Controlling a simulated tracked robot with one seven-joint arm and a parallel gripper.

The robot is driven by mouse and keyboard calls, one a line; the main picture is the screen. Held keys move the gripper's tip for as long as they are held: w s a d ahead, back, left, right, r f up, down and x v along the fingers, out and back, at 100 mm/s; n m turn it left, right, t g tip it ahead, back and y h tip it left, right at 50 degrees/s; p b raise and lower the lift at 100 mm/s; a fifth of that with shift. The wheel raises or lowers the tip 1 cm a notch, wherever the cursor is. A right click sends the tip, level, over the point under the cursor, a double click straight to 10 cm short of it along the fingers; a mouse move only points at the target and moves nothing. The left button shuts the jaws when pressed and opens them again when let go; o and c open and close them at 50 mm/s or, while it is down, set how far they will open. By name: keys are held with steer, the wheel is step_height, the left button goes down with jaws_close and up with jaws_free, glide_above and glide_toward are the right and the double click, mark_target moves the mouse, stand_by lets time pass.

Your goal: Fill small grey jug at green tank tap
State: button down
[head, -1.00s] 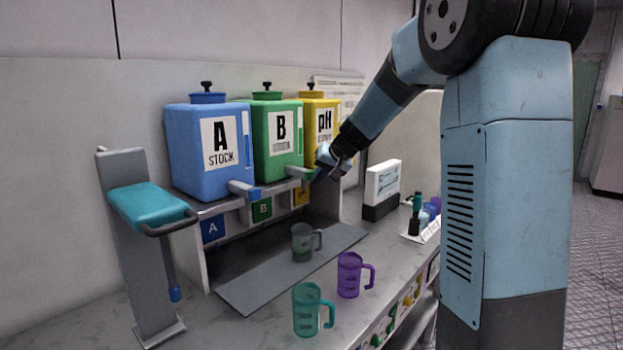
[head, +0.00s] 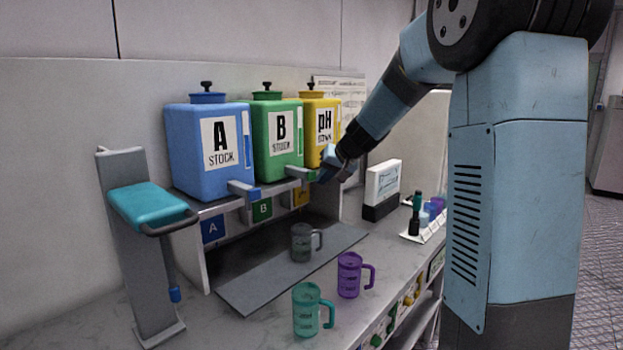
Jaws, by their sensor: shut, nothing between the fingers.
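The green tank (head: 277,137), labelled B STOCK, stands on the shelf between a blue tank and a yellow tank. My gripper (head: 323,179) is shut and empty, just right of the green tap and above the jug. I cannot tell whether it touches the tap.
The blue tank (head: 209,150) and yellow tank (head: 320,128) flank the green one. A purple jug (head: 350,275) and a teal jug (head: 306,310) stand on the counter in front. A grey stand with a teal top (head: 150,206) is at left. A white box (head: 383,182) stands at right.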

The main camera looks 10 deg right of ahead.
stand_by(0.3)
steer(key=s+d, duration=0.1)
steer(key=s, duration=0.1)
steer(key=s+d, duration=0.2)
stand_by(0.5)
steer(key=s+a+r+n+g+h, duration=0.1)
steer(key=s+a+r, duration=0.1)
steer(key=s, duration=0.7)
steer(key=s+a+r, duration=0.1)
steer(key=s+a, duration=0.1)
steer(key=s, duration=0.7)
steer(key=s+d+f+g+h, duration=0.1)
steer(key=s+d+f+h, duration=0.1)
steer(key=s, duration=1.5)
steer(key=shift+d+f+h, duration=0.2)
steer(key=shift+f+h, duration=0.3)
steer(key=shift+h, duration=0.2)
steer(key=shift+d, duration=0.1)
